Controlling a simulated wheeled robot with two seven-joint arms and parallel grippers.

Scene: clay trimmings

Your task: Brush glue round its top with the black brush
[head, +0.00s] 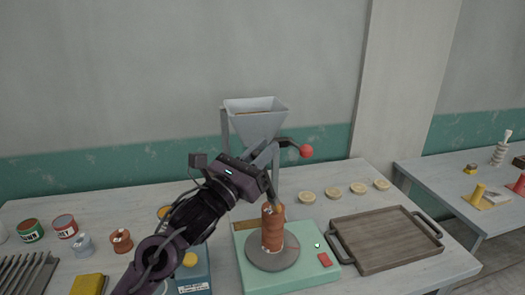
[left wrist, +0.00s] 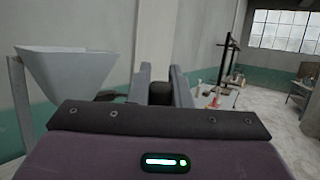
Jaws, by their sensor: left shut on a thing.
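A reddish-brown ribbed clay cylinder (head: 272,232) stands upright on a round grey turntable (head: 272,260), on a pale green base (head: 290,280). My left gripper (head: 268,188) comes in from the left and is just above the cylinder's top. It is shut on a dark object, which shows in the left wrist view as a black piece (left wrist: 160,93) between the fingers. This looks like the black brush, but its tip is mostly hidden by my gripper, and I cannot tell whether it touches the top. My right gripper is not in view.
A grey hopper (head: 257,122) and a red-knobbed lever (head: 306,151) stand close behind my gripper. Several round tan pieces (head: 333,193) and a wooden tray (head: 385,240) lie to the right. Tins (head: 65,227) and small spools (head: 121,241) stand on the left.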

